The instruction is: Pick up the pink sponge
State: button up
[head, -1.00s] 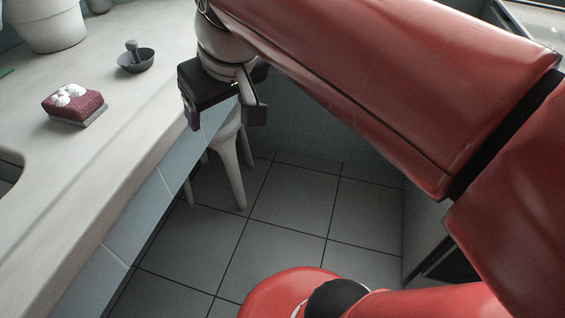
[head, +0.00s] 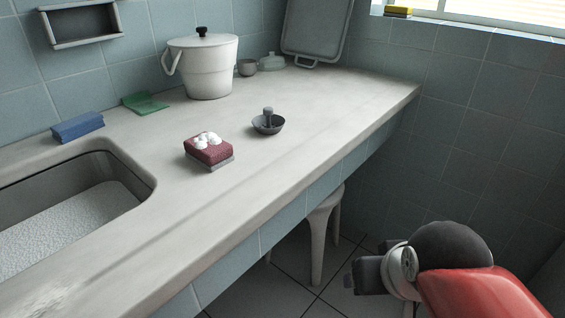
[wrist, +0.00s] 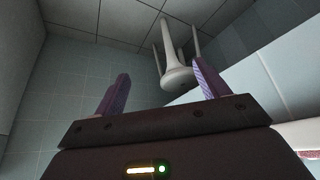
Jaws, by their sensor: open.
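The pink sponge (head: 210,153) is dark pinkish red with a grey base layer and white foam on top. It lies on the pale counter (head: 300,145), right of the sink. My gripper (wrist: 160,78) is open and empty in the wrist view, its two purplish fingers apart. In the head view, only its dark end shows at lower right, beyond the counter's front edge and well away from the sponge. A small pinkish patch at the wrist view's lower right edge may be the sponge.
A dark mortar with pestle (head: 268,123) stands right of the sponge. A white pot (head: 208,75), blue sponge (head: 77,127) and green item (head: 145,103) sit behind. The sink (head: 140,184) opens at left. A white stool (head: 318,240) stands below the counter's edge.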

aim_at(206, 149)
jog(key=u, duration=1.6)
